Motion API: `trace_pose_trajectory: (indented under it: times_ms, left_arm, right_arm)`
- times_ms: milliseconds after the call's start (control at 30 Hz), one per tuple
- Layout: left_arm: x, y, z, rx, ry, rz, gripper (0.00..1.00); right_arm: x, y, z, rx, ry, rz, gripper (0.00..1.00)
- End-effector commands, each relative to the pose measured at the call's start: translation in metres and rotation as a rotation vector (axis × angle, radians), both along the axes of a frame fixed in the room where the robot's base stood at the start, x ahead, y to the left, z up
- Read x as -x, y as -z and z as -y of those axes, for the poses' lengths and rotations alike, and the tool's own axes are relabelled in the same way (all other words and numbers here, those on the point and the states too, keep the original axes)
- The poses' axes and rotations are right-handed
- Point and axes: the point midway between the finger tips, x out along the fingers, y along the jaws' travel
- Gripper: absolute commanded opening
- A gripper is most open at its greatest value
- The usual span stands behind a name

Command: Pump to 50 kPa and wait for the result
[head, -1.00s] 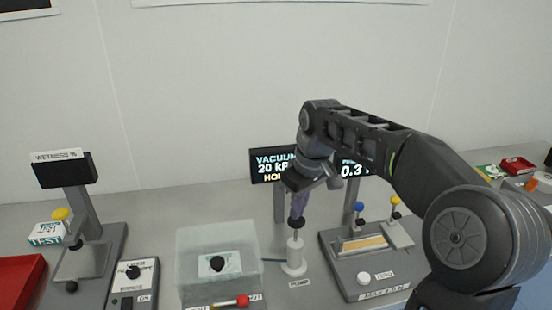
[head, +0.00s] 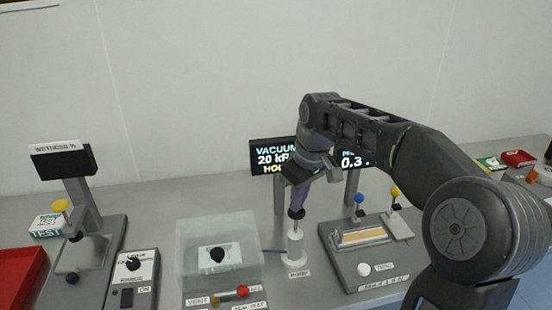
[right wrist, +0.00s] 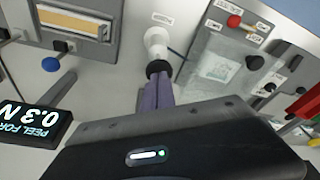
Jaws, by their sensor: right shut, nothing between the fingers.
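The pump (head: 295,246) is a white cylinder with a black knob on top, standing on the bench beside the clear vacuum chamber (head: 190,262). My right gripper (head: 298,208) is shut, with its fingertips at the black knob from above; in the right wrist view the fingertips (right wrist: 158,78) meet the knob (right wrist: 157,68). I cannot tell whether they press on it. The vacuum display (head: 268,158) reads "VACUUM", 20 kPa and a yellow line starting "HO", partly hidden by my arm. A packet with a dark round piece (head: 218,256) is in the chamber. My left gripper is out of view.
Right of the pump is a peel tester (head: 345,270) with blue and yellow knobs; its display reads 0.3. A red-knobbed lever (head: 242,292) is at the chamber front. A wetness tester (head: 95,250) and red tray (head: 18,280) are left.

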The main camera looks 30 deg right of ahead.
Motion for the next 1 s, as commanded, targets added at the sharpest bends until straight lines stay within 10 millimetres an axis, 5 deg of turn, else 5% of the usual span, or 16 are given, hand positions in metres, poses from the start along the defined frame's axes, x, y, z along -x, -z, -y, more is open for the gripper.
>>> trace_pose_trajectory:
  times_ms: [533, 1000]
  left_arm:
    - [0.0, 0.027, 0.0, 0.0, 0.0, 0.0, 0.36]
    - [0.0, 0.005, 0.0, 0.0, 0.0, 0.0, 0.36]
  right_arm:
    - [0.0, 0.037, 0.0, 0.0, 0.0, -0.003, 0.0]
    - [0.001, 0.011, 0.0, -0.001, 0.0, -0.002, 0.0]
